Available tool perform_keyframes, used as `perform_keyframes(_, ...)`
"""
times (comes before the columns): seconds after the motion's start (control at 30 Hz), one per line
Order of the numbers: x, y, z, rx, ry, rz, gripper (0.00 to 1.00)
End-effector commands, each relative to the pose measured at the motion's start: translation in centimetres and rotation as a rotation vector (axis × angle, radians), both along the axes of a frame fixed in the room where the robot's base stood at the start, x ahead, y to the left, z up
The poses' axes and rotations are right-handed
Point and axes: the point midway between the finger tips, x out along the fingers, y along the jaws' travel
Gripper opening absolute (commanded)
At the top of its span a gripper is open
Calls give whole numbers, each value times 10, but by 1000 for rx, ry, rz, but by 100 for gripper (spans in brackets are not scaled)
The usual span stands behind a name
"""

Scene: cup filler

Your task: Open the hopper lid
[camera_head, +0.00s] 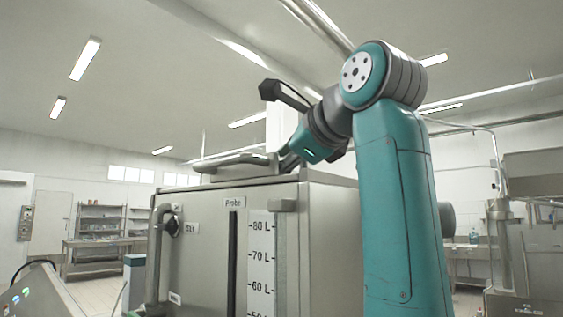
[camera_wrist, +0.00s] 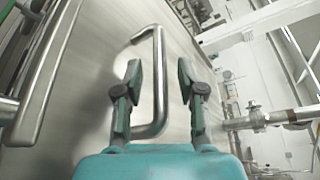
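The hopper (camera_head: 195,255) is a steel box with a litre scale on its front, in the left middle of the head view. On its top is the raised lid (camera_head: 255,171), which looks closed, with a bar handle (camera_head: 232,160). My gripper (camera_head: 287,161) is just right of the lid in the head view, its tips partly hidden. In the wrist view my gripper (camera_wrist: 160,84) is open, and a bent metal handle (camera_wrist: 159,75) runs between its two fingers. I see gaps beside the bar and no clear contact.
A thicker metal bar (camera_wrist: 52,75) runs along the left of the wrist view. A pipe with a flange (camera_wrist: 270,120) lies to the right. A bent pipe (camera_head: 155,250) stands on the hopper's left front. Shelves (camera_head: 100,219) and a bench are far back left.

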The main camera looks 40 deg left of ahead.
Motion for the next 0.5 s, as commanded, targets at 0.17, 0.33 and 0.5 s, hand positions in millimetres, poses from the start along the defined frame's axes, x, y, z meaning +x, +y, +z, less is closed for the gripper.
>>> perform_keyframes(0.17,3,7,-2,-1,1,1,39)
perform_keyframes(0.33,3,7,-2,-1,0,1,39)
perform_keyframes(0.5,3,6,-2,-1,0,1,12)
